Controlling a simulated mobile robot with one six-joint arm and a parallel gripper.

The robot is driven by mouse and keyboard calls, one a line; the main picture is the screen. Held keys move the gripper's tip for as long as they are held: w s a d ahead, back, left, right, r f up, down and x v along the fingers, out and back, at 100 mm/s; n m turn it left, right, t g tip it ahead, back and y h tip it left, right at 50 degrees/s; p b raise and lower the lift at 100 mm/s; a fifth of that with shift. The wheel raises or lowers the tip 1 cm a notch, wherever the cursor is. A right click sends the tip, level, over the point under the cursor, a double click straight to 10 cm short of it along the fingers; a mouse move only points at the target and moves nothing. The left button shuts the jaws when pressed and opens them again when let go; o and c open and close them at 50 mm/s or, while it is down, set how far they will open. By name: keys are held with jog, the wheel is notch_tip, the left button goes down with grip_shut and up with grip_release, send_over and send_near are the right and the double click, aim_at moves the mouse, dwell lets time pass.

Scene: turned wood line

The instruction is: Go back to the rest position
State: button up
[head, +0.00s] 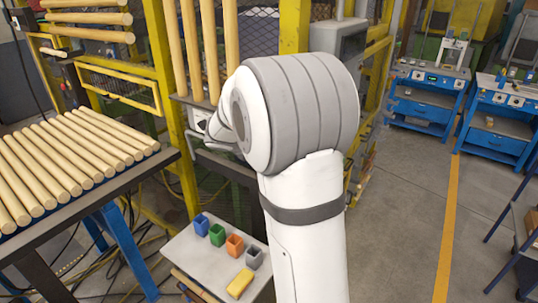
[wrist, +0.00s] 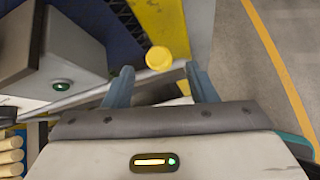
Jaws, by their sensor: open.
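My gripper (wrist: 162,82) is in the wrist view with its two grey-blue fingers spread apart. It is open, and nothing is held between the fingers. A round yellow thing (wrist: 159,58) shows beyond the fingertips; I cannot tell how far off it is. In the head view my white and grey arm rises through the middle of the picture, and the gripper itself is hidden behind it.
A table of wooden rods (head: 75,160) stands at the left. A small grey table (head: 195,262) bears blue, green, orange and grey cups and a yellow block (head: 240,283). A yellow-framed mesh fence (head: 293,25) stands close behind my arm. Blue workbenches (head: 425,100) stand far right, beyond open floor.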

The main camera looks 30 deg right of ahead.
jog(key=shift+s+a+r, duration=0.15)
jog(key=shift+a+r, duration=0.15)
jog(key=shift+a, duration=0.1)
jog(key=s+a+f+m+y+b, duration=0.2)
jog(key=s+a+m+y, duration=0.1)
jog(key=s+a+m, duration=0.2)
jog(key=s+a+f+m+g+y+b, duration=0.1)
jog(key=s+a+m, duration=0.5)
jog(key=s, duration=0.7)
jog(key=s+a+f+m+y+b, duration=0.4)
jog(key=s+a+m+y, duration=0.1)
jog(key=s+m, duration=0.4)
jog(key=shift+s+a+f+m, duration=0.3)
jog(key=shift+s+a+f, duration=0.05)
jog(key=shift+s+a, duration=0.3)
